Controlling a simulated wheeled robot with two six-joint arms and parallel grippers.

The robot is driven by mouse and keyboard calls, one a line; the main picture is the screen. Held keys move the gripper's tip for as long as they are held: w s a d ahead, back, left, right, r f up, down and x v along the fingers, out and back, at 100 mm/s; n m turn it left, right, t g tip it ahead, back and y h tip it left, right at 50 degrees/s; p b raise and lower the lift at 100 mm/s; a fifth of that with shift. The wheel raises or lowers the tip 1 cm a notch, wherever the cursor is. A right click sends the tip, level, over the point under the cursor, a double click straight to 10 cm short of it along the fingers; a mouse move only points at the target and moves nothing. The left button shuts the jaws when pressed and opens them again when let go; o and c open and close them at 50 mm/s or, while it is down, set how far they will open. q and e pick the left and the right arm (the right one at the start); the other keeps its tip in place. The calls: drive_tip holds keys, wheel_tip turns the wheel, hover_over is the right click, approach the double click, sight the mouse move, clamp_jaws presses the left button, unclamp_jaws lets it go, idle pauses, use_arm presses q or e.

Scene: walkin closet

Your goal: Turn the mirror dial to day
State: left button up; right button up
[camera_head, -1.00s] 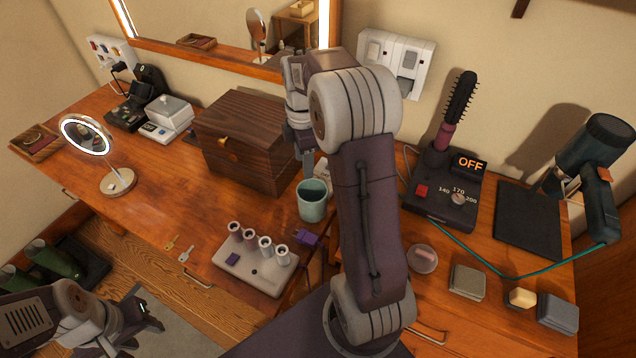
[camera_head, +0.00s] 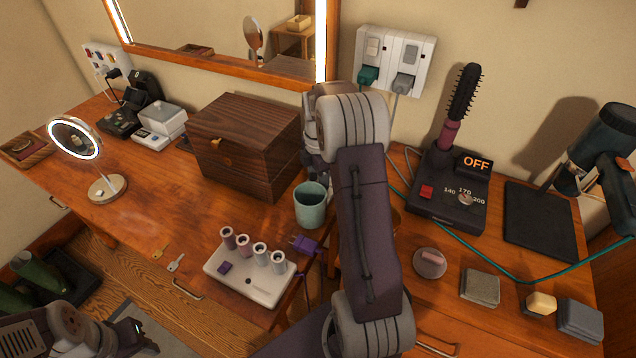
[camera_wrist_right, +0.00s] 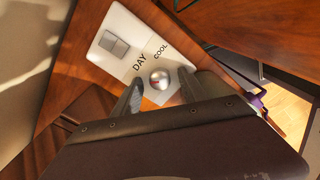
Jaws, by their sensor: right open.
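The mirror dial (camera_wrist_right: 160,79) is a silver knob with a red mark on a white control plate (camera_wrist_right: 118,30) in the right wrist view. The printed words DAY and COOL stand beside it; another label may be hidden. I cannot tell exactly which word the mark faces. My right gripper (camera_wrist_right: 161,92) is open, with one finger on either side of the knob; contact is unclear. In the head view my right arm hides the dial and the fingertips. The lit wall mirror (camera_head: 220,35) stands above the table. My left gripper (camera_head: 138,338) is low at the left, partly cut off.
A wooden box (camera_head: 245,145) stands left of my right arm, and a teal cup (camera_head: 311,205) beside it. A hairbrush station (camera_head: 448,190) stands right. A round lit mirror (camera_head: 75,138) is at left.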

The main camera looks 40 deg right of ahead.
clamp_jaws()
drive_tip(key=m+p, duration=0.2)
drive_tip(key=p, duration=0.1)
drive_tip(key=shift+r+m+p, duration=0.3)
drive_tip(key=shift+m, duration=0.1)
drive_tip(key=m+p, duration=0.2)
drive_tip(key=m, duration=0.1)
drive_tip(key=shift+p, duration=0.35)
drive_tip(key=shift+f+m+p, duration=0.2)
drive_tip(key=shift+m+p, duration=0.65)
drive_tip(key=shift+m, duration=0.55)
unclamp_jaws()
